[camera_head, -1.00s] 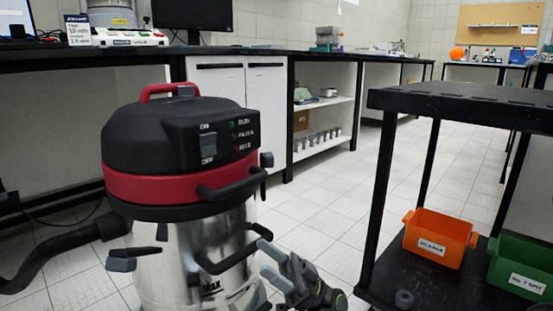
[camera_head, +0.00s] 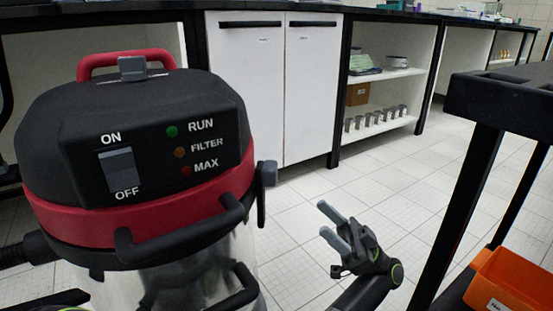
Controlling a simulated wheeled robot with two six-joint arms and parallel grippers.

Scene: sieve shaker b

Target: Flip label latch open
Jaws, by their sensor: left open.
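A shop vacuum (camera_head: 120,150) with a black head, red band and clear-looking lower body fills the left side. A grey-tipped latch (camera_head: 266,174) with a dark strip hangs at the right side of its head. I see no label on this latch and cannot tell if it is open. My left gripper (camera_head: 325,219) is open and empty, to the right of the vacuum and below the latch. Its two grey fingers point up and left, clear of the vacuum. My right gripper is not in view.
Black bar handles (camera_head: 185,238) stick out at the vacuum's front. A black table (camera_head: 505,100) stands at the right, with an orange bin (camera_head: 510,283) low down. A white cabinet (camera_head: 245,90) stands behind. Tiled floor (camera_head: 330,185) lies clear between the vacuum and table.

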